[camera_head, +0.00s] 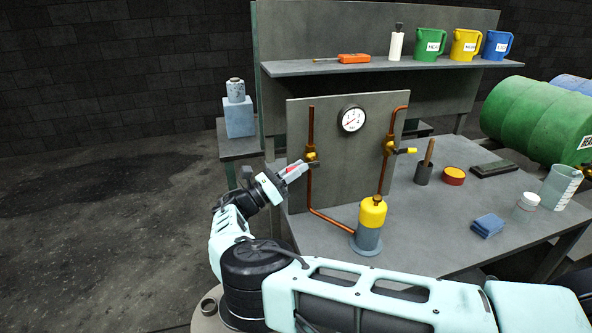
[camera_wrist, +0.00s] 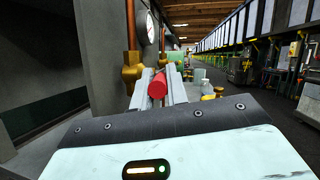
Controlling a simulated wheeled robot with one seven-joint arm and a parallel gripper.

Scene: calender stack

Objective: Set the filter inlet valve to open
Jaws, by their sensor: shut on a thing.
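A grey upright panel (camera_head: 345,185) on the bench carries two copper pipes, each with a brass valve. The left valve (camera_head: 312,157) also shows in the wrist view (camera_wrist: 132,71). My gripper (camera_head: 303,165) is at this left valve, its jaws shut on a red handle (camera_wrist: 157,87) that shows between the two fingers in the wrist view. The handle's link to the valve body is partly hidden by the fingers. The right valve (camera_head: 391,149) has a yellow-ended handle pointing sideways to the right. A yellow and grey filter canister (camera_head: 370,222) stands below, joined to the pipes.
A round gauge (camera_head: 352,119) is on the panel between the pipes. A dark cup with a wooden handle (camera_head: 424,170), a round orange tin (camera_head: 453,176) and a blue cloth (camera_head: 487,226) lie to the right. A shelf (camera_head: 300,67) with jugs is above.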

